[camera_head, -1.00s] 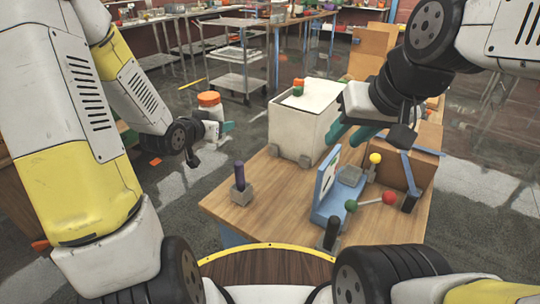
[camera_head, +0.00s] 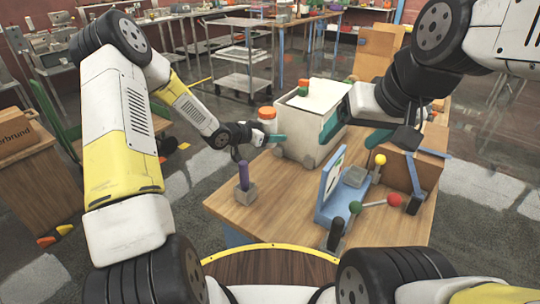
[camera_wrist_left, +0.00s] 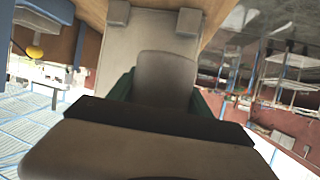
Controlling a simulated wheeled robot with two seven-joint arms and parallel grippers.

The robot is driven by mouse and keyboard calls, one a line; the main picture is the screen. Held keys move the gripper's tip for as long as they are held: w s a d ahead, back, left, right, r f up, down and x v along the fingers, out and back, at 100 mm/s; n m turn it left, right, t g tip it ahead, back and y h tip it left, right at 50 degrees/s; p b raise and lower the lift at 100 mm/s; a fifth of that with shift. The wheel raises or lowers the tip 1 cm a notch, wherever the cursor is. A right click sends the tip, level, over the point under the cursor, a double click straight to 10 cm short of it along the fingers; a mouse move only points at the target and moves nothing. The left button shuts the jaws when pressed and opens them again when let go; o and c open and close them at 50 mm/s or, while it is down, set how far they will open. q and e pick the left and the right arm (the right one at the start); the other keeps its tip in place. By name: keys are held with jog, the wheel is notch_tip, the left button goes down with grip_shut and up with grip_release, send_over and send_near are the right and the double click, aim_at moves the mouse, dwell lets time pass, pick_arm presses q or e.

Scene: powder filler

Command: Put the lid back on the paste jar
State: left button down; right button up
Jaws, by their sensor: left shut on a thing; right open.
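A white jar with an orange top (camera_head: 267,125) is held upright in my left gripper (camera_head: 266,138), beside the left side of the white box. The orange top sits on the jar's upper end; I cannot tell whether it is a separate lid. My right gripper (camera_head: 350,136) is open and empty, above the table by the right side of the box. In the left wrist view, a pale rounded shape (camera_wrist_left: 165,78) between green finger parts is likely the jar, seen close. Its lower part is hidden by the dark gripper body.
The white box (camera_head: 305,128) stands on the wooden table (camera_head: 285,205), with a small orange and green piece (camera_head: 303,88) on top. A purple-handled block (camera_head: 243,185), a blue stand (camera_head: 328,198), colored knobs and a cardboard box (camera_head: 413,165) are also there. The front-middle tabletop is clear.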

pick_arm(q)
jog(key=shift+w+d+f, duration=0.25)
jog(key=shift+d, duration=0.1)
send_over(274, 164)
jog(key=shift+d+f, duration=0.1)
jog(key=shift+f, duration=3)
jog(key=shift+f, duration=1.85)
jog(key=shift+f, duration=0.2)
jog(key=shift+c, duration=2.2)
grip_release()
